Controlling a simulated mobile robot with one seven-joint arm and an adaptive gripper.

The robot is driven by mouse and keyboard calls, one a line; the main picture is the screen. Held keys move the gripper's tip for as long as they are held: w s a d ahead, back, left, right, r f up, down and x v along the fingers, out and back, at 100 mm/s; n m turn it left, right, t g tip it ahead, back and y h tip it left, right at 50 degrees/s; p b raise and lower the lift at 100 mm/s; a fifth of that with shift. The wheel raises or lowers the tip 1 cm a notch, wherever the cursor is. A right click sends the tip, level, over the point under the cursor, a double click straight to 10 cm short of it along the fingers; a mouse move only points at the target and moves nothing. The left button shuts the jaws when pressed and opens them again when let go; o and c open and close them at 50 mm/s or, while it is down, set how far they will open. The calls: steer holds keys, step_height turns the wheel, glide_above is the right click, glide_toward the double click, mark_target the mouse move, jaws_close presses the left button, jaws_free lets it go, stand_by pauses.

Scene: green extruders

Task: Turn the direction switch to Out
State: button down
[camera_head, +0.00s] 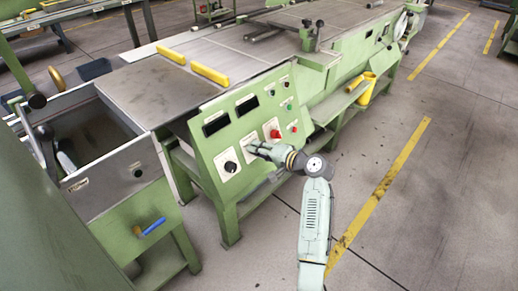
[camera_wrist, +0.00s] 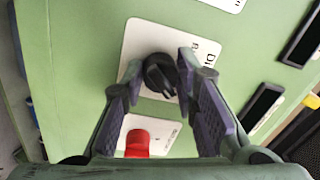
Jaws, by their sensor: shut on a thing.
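The direction switch is a black round knob (camera_wrist: 160,76) on a white plate (camera_wrist: 133,48) with partly hidden lettering, on the green panel. My gripper (camera_wrist: 159,72) has its two dark fingers on either side of the knob and is shut on it. In the head view my gripper (camera_head: 253,148) reaches the sloping panel from the right and hides this knob. The switch's exact setting and its Out mark cannot be read.
A red switch (camera_wrist: 138,143) on its own white plate sits close by; it also shows in the head view (camera_head: 274,133). Another black knob (camera_head: 230,167) is left of my gripper. Dark displays (camera_head: 216,124) lie above. The floor at right is clear.

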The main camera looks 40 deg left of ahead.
stand_by(0.4)
steer(key=c, duration=1.3)
jaws_free()
steer(key=shift+d, duration=0.1)
steer(key=v, duration=1.2)
